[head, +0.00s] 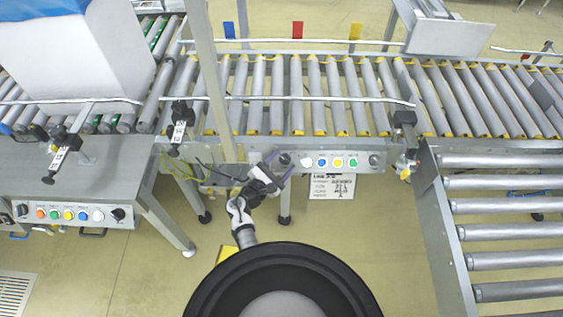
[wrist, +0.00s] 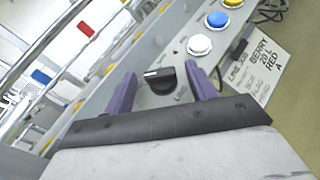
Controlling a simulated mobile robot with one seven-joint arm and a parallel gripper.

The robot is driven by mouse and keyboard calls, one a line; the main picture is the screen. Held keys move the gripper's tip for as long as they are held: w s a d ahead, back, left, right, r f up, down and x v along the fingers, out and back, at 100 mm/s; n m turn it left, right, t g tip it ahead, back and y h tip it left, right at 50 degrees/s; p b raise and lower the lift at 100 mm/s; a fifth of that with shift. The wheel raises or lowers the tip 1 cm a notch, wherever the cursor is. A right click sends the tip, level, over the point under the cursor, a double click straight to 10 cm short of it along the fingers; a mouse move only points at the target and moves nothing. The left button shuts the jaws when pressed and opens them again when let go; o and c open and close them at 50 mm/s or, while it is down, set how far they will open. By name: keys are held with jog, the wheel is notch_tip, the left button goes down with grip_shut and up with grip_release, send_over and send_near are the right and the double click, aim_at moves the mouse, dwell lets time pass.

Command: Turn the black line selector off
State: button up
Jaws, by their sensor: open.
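The black line selector (wrist: 160,81) is a round knob with a raised grip and a pale mark, on the grey control panel (wrist: 182,58). In the head view the selector (head: 284,159) is at the left end of the conveyor's button row. My gripper (wrist: 161,72) is open, its two purple fingers on either side of the knob with visible gaps. Whether the fingertips reach the knob's depth is hard to tell. In the head view my gripper (head: 280,166) is at the panel's front. The panel lettering is too blurred to read.
White (wrist: 199,44), blue (wrist: 217,19) and further coloured buttons follow the selector. Another black knob (head: 374,160) is at the row's right end. A paper sign (head: 332,187) hangs below. A second control panel (head: 75,214) is at left. The roller conveyor (head: 300,90) runs behind.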

jog(key=shift+c, duration=0.2)
jog(key=c, duration=0.9)
jog(key=shift+c, duration=0.2)
jog(key=shift+w+m+g, duration=0.1)
jog(key=shift+m+g, duration=0.2)
jog(key=m+g, duration=0.1)
jog(key=m+g+h, duration=0.1)
jog(key=m+g, duration=0.1)
jog(key=m, duration=0.1)
jog(key=shift+w+a+r+g+h+p, duration=0.2)
jog(key=shift+r+g+h+p, duration=0.1)
jog(key=shift+h, duration=0.1)
jog(key=m+g+p, duration=0.1)
jog(key=m+g, duration=0.3)
jog(key=shift+w+m+g, duration=0.15)
jog(key=shift+m+g, duration=0.25)
